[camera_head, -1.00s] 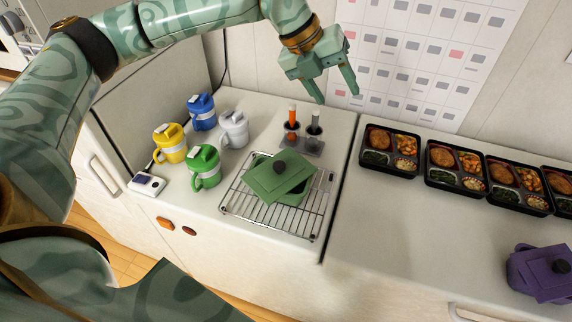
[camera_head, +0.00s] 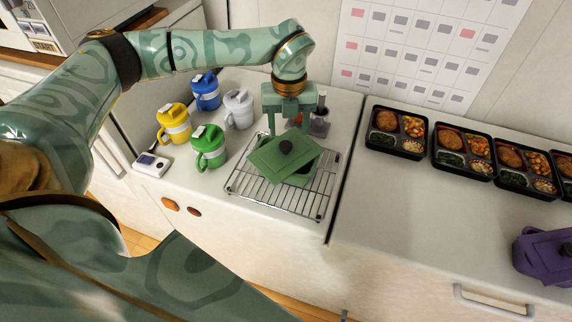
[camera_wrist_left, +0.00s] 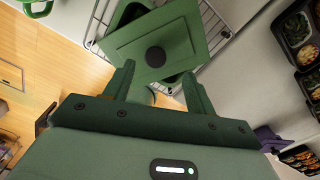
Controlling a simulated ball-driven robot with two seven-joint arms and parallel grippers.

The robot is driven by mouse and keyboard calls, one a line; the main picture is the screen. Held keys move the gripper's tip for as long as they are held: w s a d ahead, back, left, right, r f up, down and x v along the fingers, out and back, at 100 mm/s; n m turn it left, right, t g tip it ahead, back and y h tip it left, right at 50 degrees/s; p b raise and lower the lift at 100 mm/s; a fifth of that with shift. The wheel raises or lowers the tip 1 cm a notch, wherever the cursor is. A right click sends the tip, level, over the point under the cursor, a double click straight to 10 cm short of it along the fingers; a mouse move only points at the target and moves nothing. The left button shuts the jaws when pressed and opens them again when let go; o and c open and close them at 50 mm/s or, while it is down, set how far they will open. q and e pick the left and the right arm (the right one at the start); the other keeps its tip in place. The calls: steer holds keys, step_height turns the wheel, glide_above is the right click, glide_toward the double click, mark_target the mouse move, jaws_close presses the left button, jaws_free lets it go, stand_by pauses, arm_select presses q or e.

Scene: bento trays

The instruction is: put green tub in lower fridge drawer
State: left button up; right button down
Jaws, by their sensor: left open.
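The green tub (camera_head: 299,178) sits on a wire rack on the counter. Its green lid (camera_head: 270,158), with a dark round knob (camera_head: 286,146), lies askew and tilted on top. My left gripper (camera_head: 288,137) is open and points down at the tub's back side, close to the lid. In the left wrist view, the open fingers (camera_wrist_left: 158,72) lie on either side of the near part of the tub and lid (camera_wrist_left: 130,48). I cannot tell whether they touch it. My right gripper is not in view. No open fridge drawer can be made out.
Green (camera_head: 209,150), yellow (camera_head: 174,124), blue (camera_head: 206,93) and white mugs (camera_head: 238,110) stand left of the wire rack (camera_head: 247,189). A holder (camera_head: 319,127) is partly hidden behind my gripper. Bento trays (camera_head: 396,148) and a purple pot (camera_head: 541,255) are at right, with clear counter between.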

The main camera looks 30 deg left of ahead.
mark_target(286, 144)
arm_select(q)
steer(key=f, duration=0.4)
steer(key=shift+s+a+f, duration=0.1)
steer(key=shift+s+a, duration=0.15)
steer(key=shift+s, duration=0.05)
steer(key=shift+f, duration=0.5)
jaws_close()
steer(key=shift+w+r, duration=0.1)
